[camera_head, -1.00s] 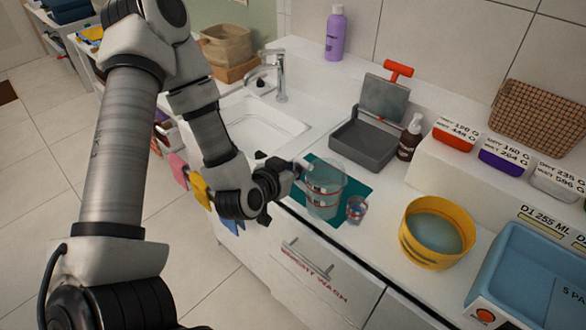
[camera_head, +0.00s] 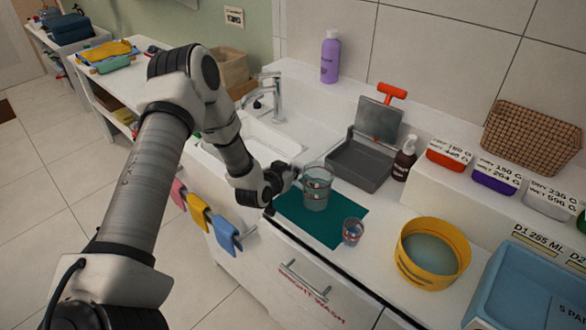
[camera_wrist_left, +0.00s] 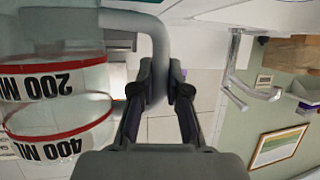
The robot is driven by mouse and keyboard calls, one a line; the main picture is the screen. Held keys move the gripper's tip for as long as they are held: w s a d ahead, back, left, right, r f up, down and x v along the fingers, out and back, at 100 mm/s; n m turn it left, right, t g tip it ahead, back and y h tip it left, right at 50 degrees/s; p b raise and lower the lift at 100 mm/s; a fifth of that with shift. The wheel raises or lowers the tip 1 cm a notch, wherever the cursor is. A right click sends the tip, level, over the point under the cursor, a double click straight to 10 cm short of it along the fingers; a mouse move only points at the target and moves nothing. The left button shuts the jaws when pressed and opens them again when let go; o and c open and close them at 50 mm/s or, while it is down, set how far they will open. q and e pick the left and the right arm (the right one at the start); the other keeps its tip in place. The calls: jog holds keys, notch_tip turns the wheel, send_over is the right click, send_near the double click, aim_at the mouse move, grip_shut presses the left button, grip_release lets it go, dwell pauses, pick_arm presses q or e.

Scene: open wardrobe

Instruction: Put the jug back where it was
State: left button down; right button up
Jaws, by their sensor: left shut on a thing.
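The jug (camera_head: 316,190) is clear with red bands, and its 200 ML and 400 ML marks show upside down in the left wrist view (camera_wrist_left: 60,120). My left gripper (camera_head: 290,174) is shut on its handle, from the jug's left side. In the left wrist view the fingers (camera_wrist_left: 163,85) close around the grey handle (camera_wrist_left: 158,40). The jug looks upright, over the back left part of the teal mat (camera_head: 320,230); I cannot tell whether its base touches. My right gripper is out of view.
A small clear cup (camera_head: 353,231) stands on the mat's right part. The sink (camera_head: 262,142) is behind left, a grey tray (camera_head: 358,162) behind right. The mat's front middle is clear.

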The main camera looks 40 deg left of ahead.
pick_arm(q)
jog(key=shift+f, duration=0.4)
jog(key=c, duration=1.2)
grip_release()
jog(key=shift+o, duration=0.2)
jog(key=shift+s+r, duration=0.15)
jog(key=shift+r, duration=0.1)
jog(key=v, duration=1.1)
jog(key=s+d+f+m+g+h, duration=0.1)
jog(key=s+d+f+g+h, duration=0.2)
jog(key=s+d+f+g, duration=0.7)
jog(key=s+d+f, duration=0.2)
jog(key=s, duration=0.5)
jog(key=s+d+f+g, duration=0.3)
jog(key=s+d+f, duration=0.2)
jog(key=s+f, duration=0.2)
jog(key=s, duration=0.2)
jog(key=shift+s+d+f+y, duration=0.2)
jog(key=shift+s+f+y, duration=0.1)
jog(key=shift+f+y, duration=0.1)
